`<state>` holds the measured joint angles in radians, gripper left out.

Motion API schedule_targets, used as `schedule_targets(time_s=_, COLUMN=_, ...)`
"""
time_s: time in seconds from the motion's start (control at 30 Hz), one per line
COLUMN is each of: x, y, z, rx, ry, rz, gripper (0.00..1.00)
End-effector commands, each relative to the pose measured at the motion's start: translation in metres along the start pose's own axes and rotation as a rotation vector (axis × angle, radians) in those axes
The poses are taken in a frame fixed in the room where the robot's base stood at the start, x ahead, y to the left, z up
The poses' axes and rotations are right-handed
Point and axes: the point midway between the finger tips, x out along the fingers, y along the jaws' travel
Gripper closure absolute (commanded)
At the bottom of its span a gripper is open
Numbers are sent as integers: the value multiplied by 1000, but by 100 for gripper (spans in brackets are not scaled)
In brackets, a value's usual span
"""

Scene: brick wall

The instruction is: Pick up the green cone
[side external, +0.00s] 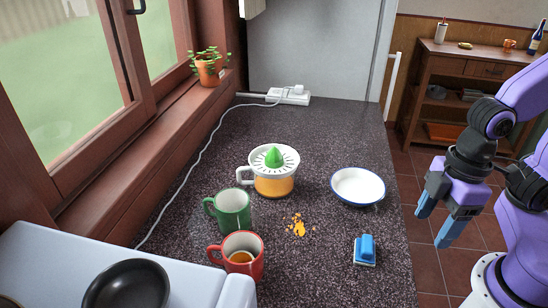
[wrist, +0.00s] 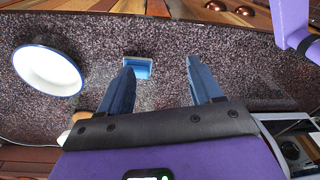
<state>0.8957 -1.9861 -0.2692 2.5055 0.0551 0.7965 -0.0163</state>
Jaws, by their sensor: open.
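The green cone (side external: 274,157) sits upright on the white ribbed top of a citrus juicer with an orange body (side external: 274,184), in the middle of the counter. I cannot make out the cone in the wrist view. My gripper (side external: 435,229) is at the right, beyond the counter's right edge and well apart from the cone, its blue fingers pointing down. In the wrist view my gripper (wrist: 160,78) shows two spread blue fingers with nothing between them.
A white bowl (side external: 357,186) stands right of the juicer. A blue sponge or brush (side external: 365,249) lies at the front right. Green mug (side external: 231,209) and red mug (side external: 241,255) stand at the front left, near orange crumbs (side external: 298,226).

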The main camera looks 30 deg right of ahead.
Motion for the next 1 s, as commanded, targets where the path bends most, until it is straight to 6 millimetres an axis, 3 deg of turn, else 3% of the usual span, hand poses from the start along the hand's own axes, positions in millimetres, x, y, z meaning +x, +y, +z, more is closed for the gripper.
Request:
schedule_targets(time_s=0.27, x=23, y=1, z=-78, rx=170, ry=323, rz=-66, gripper=35)
schedule_targets(time_s=0.5, x=28, y=42, z=-132, rx=365, ry=612, rz=21, gripper=35)
schedule_targets(time_s=0.7, x=23, y=97, z=-152, rx=521, ry=821, rz=206, gripper=35)
schedule_targets(time_s=0.9, x=11, y=146, z=-148, rx=625, ry=962, rz=424, gripper=35)
schedule_targets(time_s=1.0, x=6, y=160, z=-143, rx=648, ry=999, rz=499, gripper=35)
